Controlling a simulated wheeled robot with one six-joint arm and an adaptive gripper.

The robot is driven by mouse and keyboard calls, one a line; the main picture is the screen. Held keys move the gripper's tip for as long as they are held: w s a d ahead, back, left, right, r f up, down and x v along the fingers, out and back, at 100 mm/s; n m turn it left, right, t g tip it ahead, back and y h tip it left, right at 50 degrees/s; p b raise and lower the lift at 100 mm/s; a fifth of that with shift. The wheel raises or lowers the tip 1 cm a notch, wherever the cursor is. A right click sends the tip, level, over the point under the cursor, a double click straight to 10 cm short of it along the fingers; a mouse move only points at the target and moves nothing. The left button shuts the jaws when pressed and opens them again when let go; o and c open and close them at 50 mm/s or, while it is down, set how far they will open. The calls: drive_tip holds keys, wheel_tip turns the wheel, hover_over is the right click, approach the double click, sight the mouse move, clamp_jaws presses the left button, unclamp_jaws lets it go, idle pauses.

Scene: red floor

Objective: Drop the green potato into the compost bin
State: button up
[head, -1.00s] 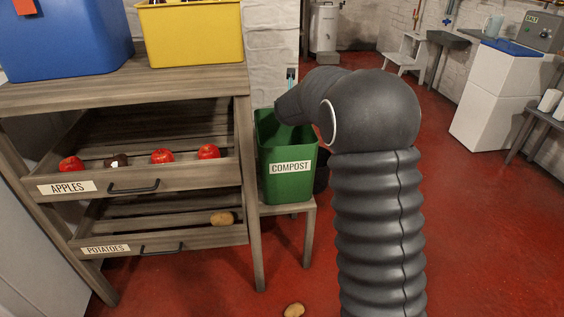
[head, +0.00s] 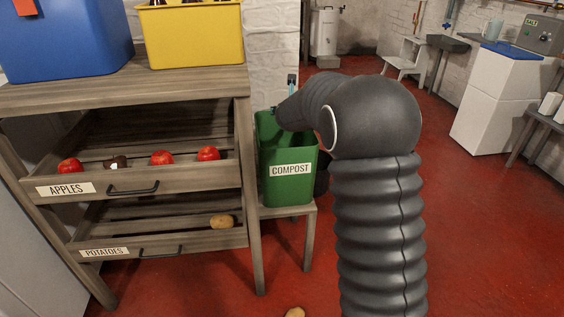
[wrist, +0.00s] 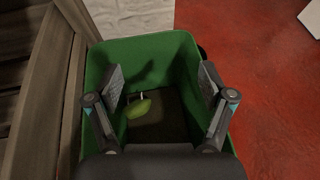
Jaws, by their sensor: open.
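The green compost bin (head: 288,190) stands on a small stool beside the wooden rack, with a white COMPOST label on its front. In the wrist view I look down into the bin (wrist: 150,47). The green potato (wrist: 138,108), with pale sprout-like bits, is inside the bin over its dark bottom, apart from both fingers. I cannot tell whether it is at rest. My gripper (wrist: 162,72) is open and empty, its fingers spread above the bin.
The apple drawer (head: 200,174) holds red apples and a dark one. A brown potato (head: 221,221) lies in the potato drawer and another potato (head: 295,312) on the floor. Blue (head: 70,45) and yellow (head: 192,38) boxes stand on the rack. The red floor at right is clear.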

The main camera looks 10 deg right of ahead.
drive_tip(key=v, duration=1.2)
